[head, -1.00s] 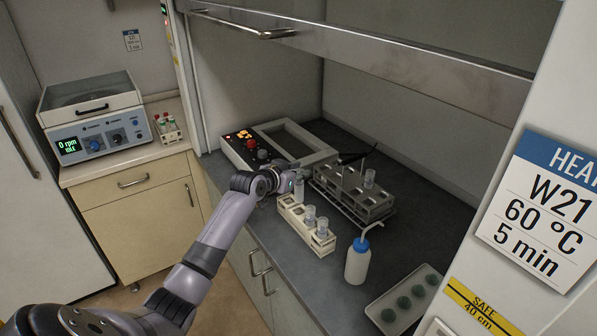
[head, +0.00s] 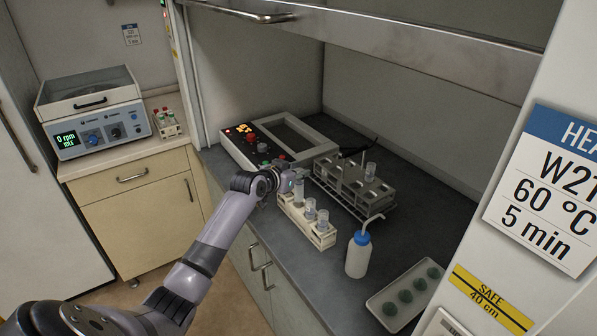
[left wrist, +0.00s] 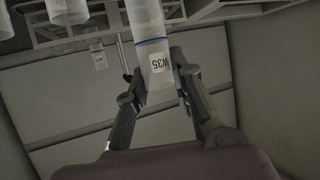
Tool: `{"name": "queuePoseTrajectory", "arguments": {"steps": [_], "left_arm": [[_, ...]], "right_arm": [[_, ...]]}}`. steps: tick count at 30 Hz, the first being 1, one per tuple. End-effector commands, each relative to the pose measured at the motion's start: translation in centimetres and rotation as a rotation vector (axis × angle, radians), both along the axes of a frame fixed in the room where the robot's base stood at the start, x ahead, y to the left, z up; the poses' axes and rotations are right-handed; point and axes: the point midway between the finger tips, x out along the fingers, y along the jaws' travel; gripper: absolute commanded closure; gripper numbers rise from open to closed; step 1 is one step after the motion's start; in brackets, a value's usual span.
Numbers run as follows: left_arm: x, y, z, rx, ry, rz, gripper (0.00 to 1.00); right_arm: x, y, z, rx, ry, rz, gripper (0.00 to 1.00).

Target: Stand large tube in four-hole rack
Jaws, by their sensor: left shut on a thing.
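My left gripper (head: 290,182) is shut on a large clear tube (head: 299,191), upright at the far left end of the cream four-hole rack (head: 324,243). I cannot tell how deep the tube's lower end sits in the rack. In the left wrist view the tube (left wrist: 158,58) carries a "W35" label and a blue ring, between the two fingers of my left gripper (left wrist: 160,80). Two other tubes, one in the middle (head: 310,208) and one near the near end (head: 323,217), stand in the rack. My right gripper is not in view.
A control-panel device (head: 240,149) is behind the gripper. A wash bottle (head: 357,258) and a tray (head: 378,310) with green items are nearer. The raised sash (head: 390,60) hangs above.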

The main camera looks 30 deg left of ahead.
Motion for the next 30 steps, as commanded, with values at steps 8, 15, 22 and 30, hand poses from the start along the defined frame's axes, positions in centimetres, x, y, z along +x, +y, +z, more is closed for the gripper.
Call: {"name": "queuePoseTrajectory", "arguments": {"steps": [8,15,22,30], "left_arm": [[0.0,0.0,-0.1,0.001,0.0,0.0,1.0],[0.0,-0.1,-0.2,0.0,-0.001,0.0,1.0],[0.0,-0.1,-0.7,0.0,0.0,-0.001,1.0],[0.0,-0.1,-1.8,0.001,-0.001,0.0,1.0]], "right_arm": [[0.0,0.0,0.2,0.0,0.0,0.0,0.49],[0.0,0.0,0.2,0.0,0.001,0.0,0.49],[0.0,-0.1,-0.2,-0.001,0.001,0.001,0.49],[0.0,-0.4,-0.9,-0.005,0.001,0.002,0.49]]}}
